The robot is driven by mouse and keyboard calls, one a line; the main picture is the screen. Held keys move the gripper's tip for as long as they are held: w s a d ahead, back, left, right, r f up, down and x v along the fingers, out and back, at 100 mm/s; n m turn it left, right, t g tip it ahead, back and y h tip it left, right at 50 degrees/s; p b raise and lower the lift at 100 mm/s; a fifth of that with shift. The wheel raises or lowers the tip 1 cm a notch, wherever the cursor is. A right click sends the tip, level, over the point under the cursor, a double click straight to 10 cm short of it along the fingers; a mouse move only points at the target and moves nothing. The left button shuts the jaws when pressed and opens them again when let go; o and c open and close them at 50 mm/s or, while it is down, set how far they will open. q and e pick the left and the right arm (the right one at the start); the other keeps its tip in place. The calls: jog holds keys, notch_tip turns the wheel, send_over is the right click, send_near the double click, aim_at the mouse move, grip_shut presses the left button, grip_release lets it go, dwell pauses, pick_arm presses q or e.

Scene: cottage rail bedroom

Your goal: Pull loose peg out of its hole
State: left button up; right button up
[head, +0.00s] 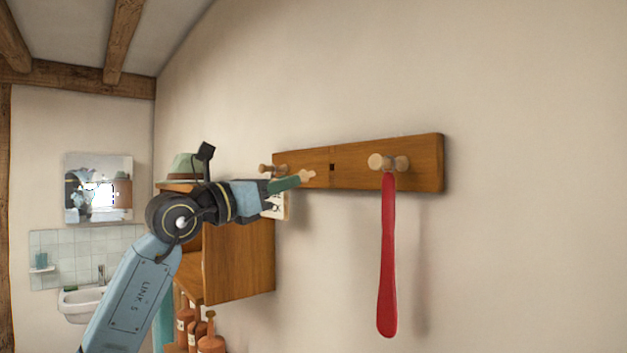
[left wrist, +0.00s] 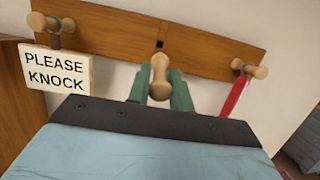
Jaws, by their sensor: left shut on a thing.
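The wooden peg rail (head: 432,165) is fixed to the wall. A dark square hole (head: 332,167) shows empty in its middle, and also in the left wrist view (left wrist: 160,43). The loose peg (head: 307,175) is pale turned wood; it also shows in the left wrist view (left wrist: 160,75). My left gripper (head: 290,182) has green fingers shut on this peg, one on each side in the left wrist view (left wrist: 160,88). The peg appears out of the hole, in front of the rail and slightly below the hole. My right gripper is in neither view.
A red shoehorn (head: 388,255) hangs from the right peg (head: 388,162). A "PLEASE KNOCK" sign (left wrist: 57,68) hangs from the other peg (left wrist: 52,23). A wooden cabinet (head: 240,258) with a green hat (head: 184,168) stands behind my left arm. The wall right of the rail is clear.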

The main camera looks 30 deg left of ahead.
pick_arm(q)
jog(key=b+v, duration=0.2)
jog(key=v, duration=0.2)
jog(key=shift+b, duration=0.3)
dwell(0.3)
